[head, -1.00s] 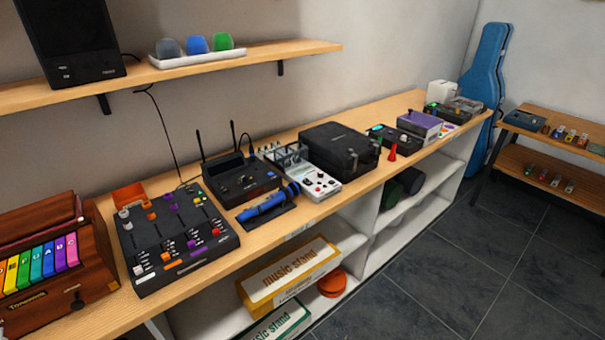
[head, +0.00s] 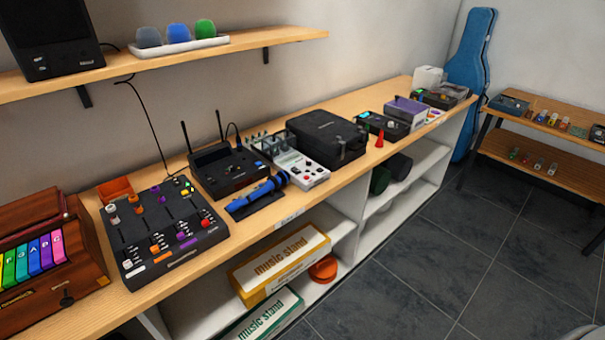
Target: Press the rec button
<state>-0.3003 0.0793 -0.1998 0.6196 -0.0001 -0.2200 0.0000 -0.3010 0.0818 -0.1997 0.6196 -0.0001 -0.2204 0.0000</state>
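No label reading "rec" is legible in the head view, so I cannot tell which button it is. A white handheld device (head: 302,168) with a grey screen and small dark and red buttons lies on the long wooden counter, left of a black case. A black mixer-like panel (head: 160,225) with several coloured knobs and buttons, some red, lies nearer on the left. A black receiver (head: 230,172) with two antennas stands behind a blue microphone (head: 262,192). Neither of my grippers is in view.
The counter (head: 205,258) runs from lower left to upper right. A black case (head: 327,137), a black box with a lit display (head: 382,126) and a purple-topped box (head: 408,108) stand farther along. Shelves below hold music stand boxes (head: 280,262). The dark tiled floor (head: 430,270) is open.

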